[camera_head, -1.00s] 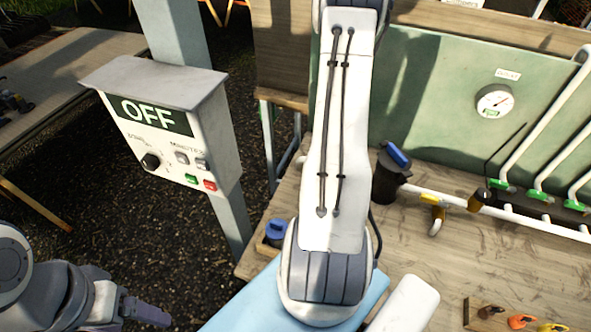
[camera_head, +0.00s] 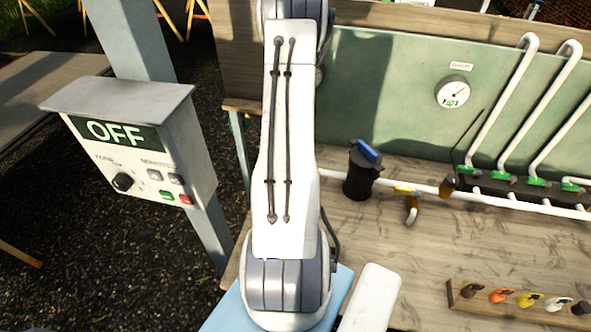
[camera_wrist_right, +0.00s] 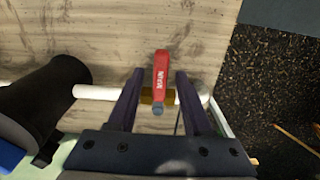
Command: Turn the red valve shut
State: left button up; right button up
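The red valve lever (camera_wrist_right: 161,72), with white lettering, shows in the right wrist view. It sits on a brass-coloured body on a white pipe (camera_wrist_right: 95,92) and lies crosswise to that pipe. My right gripper (camera_wrist_right: 160,80) is open, with one dark finger on each side of the lever. I see gaps between the lever and both fingers. In the head view the red valve does not show, and a white arm link of mine covers the middle. My left gripper is out of both views.
A black pump-like body with a blue top (camera_head: 359,172) stands on the wooden bench (camera_head: 400,255). A yellow-handled valve (camera_head: 404,190) and green-handled valves (camera_head: 537,181) sit on pipes to its right. A gauge (camera_head: 453,92) is on the green panel. A control box (camera_head: 130,140) reads OFF.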

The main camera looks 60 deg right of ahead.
jog(key=shift+r, duration=0.15)
jog(key=shift+r, duration=0.3)
notch_tip(320, 180, up, 10)
jog(key=b, duration=0.2)
jog(key=shift+f, duration=0.2)
dwell(0.5)
